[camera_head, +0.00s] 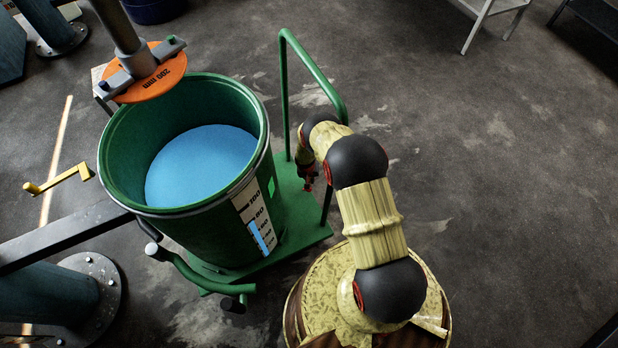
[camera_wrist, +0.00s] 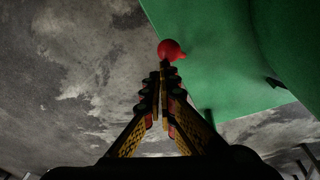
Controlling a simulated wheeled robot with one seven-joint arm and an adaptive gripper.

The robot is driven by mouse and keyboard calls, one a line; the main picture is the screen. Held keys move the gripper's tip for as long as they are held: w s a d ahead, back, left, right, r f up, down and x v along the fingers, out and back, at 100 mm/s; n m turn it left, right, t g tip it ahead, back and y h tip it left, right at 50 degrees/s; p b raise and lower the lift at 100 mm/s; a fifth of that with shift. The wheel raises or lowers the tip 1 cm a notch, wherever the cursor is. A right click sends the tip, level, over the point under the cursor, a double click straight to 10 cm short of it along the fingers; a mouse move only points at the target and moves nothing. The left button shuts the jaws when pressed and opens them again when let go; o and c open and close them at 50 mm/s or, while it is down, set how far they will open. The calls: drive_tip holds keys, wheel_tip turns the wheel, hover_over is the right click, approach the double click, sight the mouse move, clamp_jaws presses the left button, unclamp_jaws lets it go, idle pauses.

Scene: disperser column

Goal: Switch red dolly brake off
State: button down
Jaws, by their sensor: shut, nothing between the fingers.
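The green dolly (camera_head: 304,226) carries a large green drum (camera_head: 200,225) with blue contents. In the wrist view a red round knob (camera_wrist: 170,49) with a short stub to its right shows against the green dolly plate (camera_wrist: 215,70); it appears to be the dolly brake. My gripper (camera_wrist: 165,68) is shut and empty, its fingertips right at the near side of the knob. I cannot tell whether they touch it. In the head view my gripper (camera_head: 309,184) is small beside the dolly's right edge, and the red knob cannot be told apart from it.
A green push handle (camera_head: 284,100) rises from the dolly near my arm. An orange disc (camera_head: 153,72) on a grey shaft hangs over the drum's rim. A yellow crank (camera_head: 57,179) and a dark beam (camera_head: 70,237) lie to the left. The floor to the right is clear.

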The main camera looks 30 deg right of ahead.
drive_tip(key=shift+s+f, duration=0.3)
drive_tip(key=shift+s, duration=0.5)
drive_tip(key=shift+s+f, duration=0.3)
drive_tip(key=shift+s, duration=0.45)
drive_tip(key=shift+r, duration=0.1)
wheel_tip(320, 180, up, 12)
drive_tip(key=s+a, duration=0.1)
drive_tip(key=shift+a+f, duration=0.2)
drive_tip(key=shift+a, duration=0.2)
drive_tip(key=shift+r, duration=0.1)
